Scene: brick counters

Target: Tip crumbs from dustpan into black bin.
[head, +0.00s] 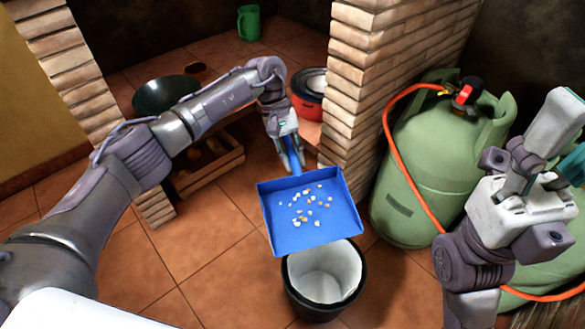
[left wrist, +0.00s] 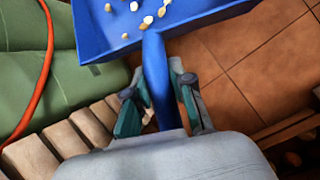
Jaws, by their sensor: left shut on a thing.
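A blue dustpan (head: 283,235) is in the middle of the head view, with several white and yellowish crumbs (head: 308,205) spread on its pan. My left gripper (head: 290,160) is shut on the dustpan's handle. In the left wrist view, the handle (left wrist: 156,75) runs between the fingers of the left gripper (left wrist: 160,105), and part of the pan (left wrist: 105,48) shows with crumbs on it. The black bin (head: 312,307), with a white liner (head: 325,275), stands on the floor just below the pan's front edge in the head view. The pan covers part of its rim.
A green gas cylinder (head: 425,170) with an orange hose (head: 392,150) stands right of the bin. A brick pillar (head: 352,100) rises behind it. A wooden crate (head: 210,175) is under the counter at left. Tiled floor (head: 200,255) is clear left of the bin.

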